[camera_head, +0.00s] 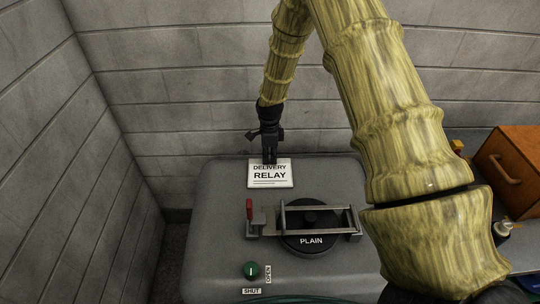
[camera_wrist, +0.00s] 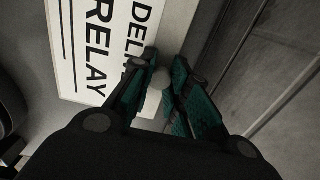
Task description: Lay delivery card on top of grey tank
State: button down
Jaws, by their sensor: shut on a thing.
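The delivery card (camera_head: 270,178) is white with the black words DELIVERY RELAY. It is over the back part of the grey tank's (camera_head: 208,235) top; I cannot tell whether it touches the tank. My gripper (camera_head: 269,160) is at the card's far edge, shut on it. In the wrist view the card (camera_wrist: 92,45) fills the upper left, and the fingers (camera_wrist: 162,85) close around a pale piece at its edge. The fingers hide part of that edge and some lettering.
A round black lid marked PLAIN (camera_head: 311,241) sits on the tank under a metal clamp bar (camera_head: 331,208) with a red handle (camera_head: 249,209). A green knob (camera_head: 251,269) is near the front. An orange-brown box (camera_head: 513,168) stands at right. Block walls enclose the back and left.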

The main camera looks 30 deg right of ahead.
jog(key=shift+r, duration=0.1)
jog(key=c, duration=1.4)
grip_release()
jog(key=shift+o, duration=0.2)
notch_tip(320, 180, up, 12)
jog(key=b, duration=0.1)
jog(key=shift+b, duration=0.4)
